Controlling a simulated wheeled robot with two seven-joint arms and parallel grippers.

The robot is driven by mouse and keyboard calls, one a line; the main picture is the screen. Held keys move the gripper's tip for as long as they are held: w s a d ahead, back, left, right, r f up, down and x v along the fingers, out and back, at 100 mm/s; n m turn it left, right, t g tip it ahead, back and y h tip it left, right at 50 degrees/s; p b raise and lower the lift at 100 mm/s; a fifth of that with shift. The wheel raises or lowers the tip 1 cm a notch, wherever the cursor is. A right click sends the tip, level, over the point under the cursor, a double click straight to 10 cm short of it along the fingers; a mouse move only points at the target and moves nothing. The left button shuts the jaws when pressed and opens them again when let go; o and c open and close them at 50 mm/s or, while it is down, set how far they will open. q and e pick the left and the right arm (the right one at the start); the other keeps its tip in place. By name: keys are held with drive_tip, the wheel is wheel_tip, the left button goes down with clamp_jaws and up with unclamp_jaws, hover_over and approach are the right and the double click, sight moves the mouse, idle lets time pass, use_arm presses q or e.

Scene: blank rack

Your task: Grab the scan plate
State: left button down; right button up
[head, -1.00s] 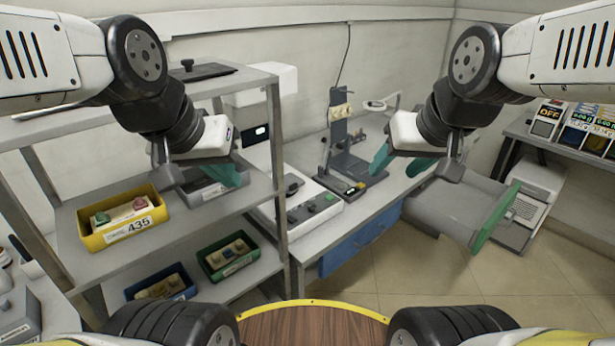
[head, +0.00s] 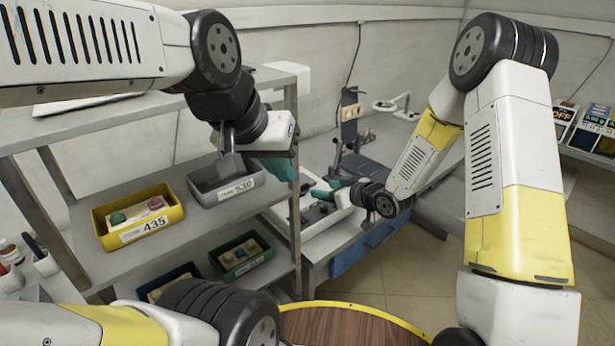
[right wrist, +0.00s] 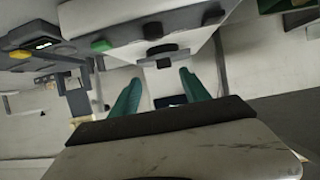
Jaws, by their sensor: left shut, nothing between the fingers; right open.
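I cannot tell for certain which thing is the scan plate. A white bench unit (head: 338,218) with dark parts and buttons sits on the bench, and it also shows in the right wrist view (right wrist: 130,20). My right gripper (head: 324,189) is open, its green fingers over this unit. In the right wrist view the spread, empty fingers (right wrist: 159,77) point towards a black knob (right wrist: 153,30) and a small dark-edged part (right wrist: 160,60) on its side. My left gripper (head: 277,168) is shut and empty, beside the grey bin and the shelf post.
The shelf holds a yellow bin (head: 172,213) marked 435, a grey bin (head: 254,180) marked 530, a green bin (head: 262,259) and a partly hidden blue bin. A column device (head: 350,130) and a ring magnifier (head: 385,106) stand farther back on the bench.

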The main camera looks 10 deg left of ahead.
sight(306, 187)
drive_tip(key=shift+s+a+f, duration=0.15)
drive_tip(key=shift+a+f, duration=0.25)
drive_tip(key=shift+a, duration=0.05)
drive_tip(key=shift+a+f+y, duration=0.15)
drive_tip(key=shift+a+y, duration=0.15)
drive_tip(key=x, duration=0.7)
drive_tip(key=shift+w+d, duration=0.1)
drive_tip(key=shift+w, duration=0.25)
drive_tip(key=shift+c, duration=0.4)
clamp_jaws()
